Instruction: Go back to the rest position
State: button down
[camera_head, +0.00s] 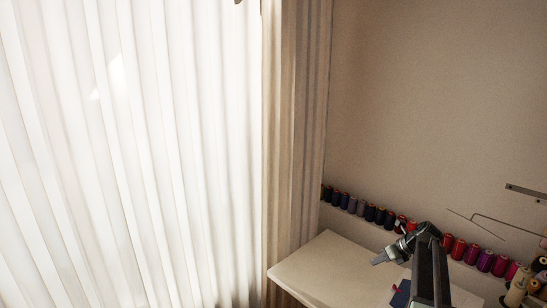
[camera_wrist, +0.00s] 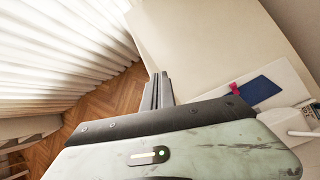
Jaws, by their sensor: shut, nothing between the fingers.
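My gripper (camera_head: 379,260) is over the left part of the white table (camera_head: 318,262) in the head view, its fingers pointing left. In the wrist view my gripper (camera_wrist: 158,76) shows with its two fingers together and nothing between them. The fingertips lie in the picture near the table's edge, with the table (camera_wrist: 215,50) on the right and the wooden floor (camera_wrist: 112,98) on the left.
White curtains (camera_head: 130,150) hang at the left. Several thread spools (camera_head: 459,249) line the wall behind the table. A dark blue item (camera_wrist: 259,90) with a pink piece (camera_wrist: 235,88) lies on the table, beside a white device (camera_wrist: 285,120).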

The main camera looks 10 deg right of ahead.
jog(key=s+a+f+n+g+b, duration=0.1)
jog(key=a+f+n+b, duration=0.2)
jog(key=a, duration=0.7)
jog(key=s+a+f+n+g+b, duration=0.15)
jog(key=a+f+n, duration=0.25)
jog(key=a, duration=0.6)
jog(key=s+a+f+n+g+b, duration=0.1)
jog(key=a+f+n+b, duration=0.2)
jog(key=a, duration=0.7)
jog(key=s+a+f+n+g+h+b, duration=0.2)
jog(key=s+a+f+n, duration=0.3)
jog(key=s+a+n, duration=0.4)
jog(key=s+d+n+h+p, duration=0.1)
jog(key=s+d+n, duration=0.4)
jog(key=n, duration=0.8)
jog(key=shift+s+r+g+h, duration=0.25)
jog(key=shift+s+g+h, duration=0.1)
jog(key=shift+h, duration=0.25)
jog(key=shift+d, duration=0.1)
